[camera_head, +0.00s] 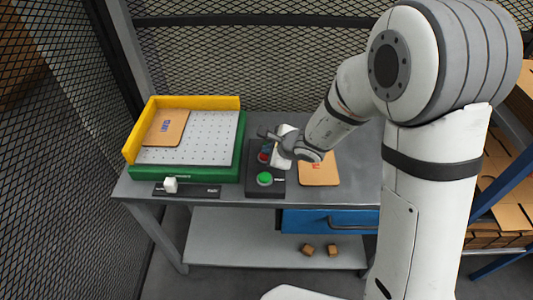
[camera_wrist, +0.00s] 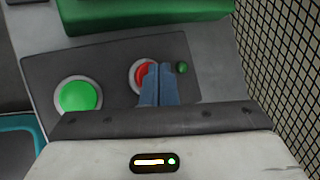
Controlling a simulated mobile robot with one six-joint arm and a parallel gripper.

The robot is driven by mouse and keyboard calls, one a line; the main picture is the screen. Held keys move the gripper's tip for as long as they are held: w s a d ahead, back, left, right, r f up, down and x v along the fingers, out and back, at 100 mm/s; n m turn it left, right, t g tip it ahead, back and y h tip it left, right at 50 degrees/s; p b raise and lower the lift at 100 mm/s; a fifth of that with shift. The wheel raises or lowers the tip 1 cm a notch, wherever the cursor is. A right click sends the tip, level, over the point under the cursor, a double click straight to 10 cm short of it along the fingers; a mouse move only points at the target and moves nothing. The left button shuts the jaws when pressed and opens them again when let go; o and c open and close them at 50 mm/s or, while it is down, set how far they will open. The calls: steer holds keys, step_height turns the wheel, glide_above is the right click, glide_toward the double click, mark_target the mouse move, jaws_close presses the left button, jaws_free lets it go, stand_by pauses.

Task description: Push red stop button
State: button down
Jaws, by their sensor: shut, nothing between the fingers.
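The red stop button (camera_wrist: 140,75) sits in a pale ring on a dark control panel (camera_wrist: 45,68). In the head view the red button (camera_head: 263,157) shows at the back part of the panel, partly covered by my gripper. My gripper (camera_wrist: 158,68) is shut and empty. Its bluish fingertips overlap the right side of the red button in the wrist view. I cannot tell whether they touch it. A green button (camera_wrist: 79,96) lies left of the red one, and a small green light (camera_wrist: 182,68) lies to its right.
The panel stands on a grey table (camera_head: 220,205). Left is a green and yellow tray (camera_head: 185,172) holding a brown blank (camera_head: 166,127). In front is a slider with a white knob (camera_head: 170,184). Another brown blank (camera_head: 318,175) lies right. Mesh fencing (camera_head: 230,60) stands behind.

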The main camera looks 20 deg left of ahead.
steer(key=shift+r, duration=0.55)
steer(key=shift+r+p, duration=1.9)
steer(key=shift+r, duration=0.65)
